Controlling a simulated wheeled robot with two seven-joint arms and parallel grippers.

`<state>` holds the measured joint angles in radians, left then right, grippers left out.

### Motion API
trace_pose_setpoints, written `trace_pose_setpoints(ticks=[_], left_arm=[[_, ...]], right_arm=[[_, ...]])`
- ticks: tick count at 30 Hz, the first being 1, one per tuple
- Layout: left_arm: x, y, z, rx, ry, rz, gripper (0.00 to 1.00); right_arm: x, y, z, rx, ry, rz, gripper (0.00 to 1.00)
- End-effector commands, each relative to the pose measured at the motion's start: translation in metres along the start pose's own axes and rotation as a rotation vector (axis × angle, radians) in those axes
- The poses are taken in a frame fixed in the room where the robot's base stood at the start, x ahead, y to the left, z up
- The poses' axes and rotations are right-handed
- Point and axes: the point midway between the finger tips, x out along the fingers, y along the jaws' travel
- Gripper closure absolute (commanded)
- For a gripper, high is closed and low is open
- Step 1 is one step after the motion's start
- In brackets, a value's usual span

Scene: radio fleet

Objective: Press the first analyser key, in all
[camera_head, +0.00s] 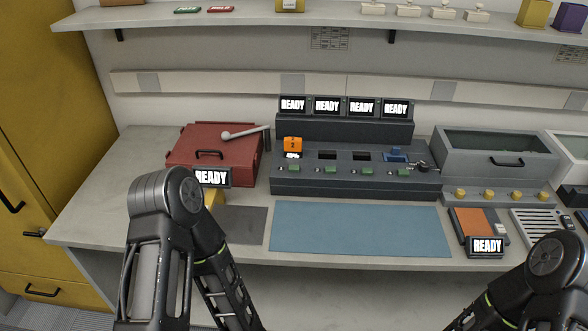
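The analyser (355,186) is a dark grey console on the bench, with several upright screens at its back, all reading READY. A row of green keys runs along its front. The first key (294,170) is at the left end, below an orange radio (292,143) marked 2 that stands in the first bay. A small lit display on that radio is too small to read surely. The middle bays look empty, and a blue piece (396,155) sits at the right bay. My arms show at the bottom left and bottom right; both grippers are out of view.
A red case (213,153) with a READY sign stands left of the analyser. A grey bin (500,152) is at its right. A blue mat (358,229) lies bare in front. An orange-topped device (470,222) with a READY sign is at the front right.

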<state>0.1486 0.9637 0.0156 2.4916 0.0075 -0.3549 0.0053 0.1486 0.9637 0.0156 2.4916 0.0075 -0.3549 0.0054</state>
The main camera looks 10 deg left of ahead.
Motion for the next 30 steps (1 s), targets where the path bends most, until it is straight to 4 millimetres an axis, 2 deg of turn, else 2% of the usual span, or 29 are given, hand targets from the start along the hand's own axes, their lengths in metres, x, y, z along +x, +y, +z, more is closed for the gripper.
trace_pose_setpoints(ticks=[1,10,30], left_arm=[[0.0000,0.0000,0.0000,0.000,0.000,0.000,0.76],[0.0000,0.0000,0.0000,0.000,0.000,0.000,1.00],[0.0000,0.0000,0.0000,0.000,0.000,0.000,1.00]], right_arm=[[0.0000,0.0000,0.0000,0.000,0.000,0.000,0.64],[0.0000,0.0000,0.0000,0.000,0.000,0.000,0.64],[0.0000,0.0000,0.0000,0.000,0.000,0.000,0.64]])
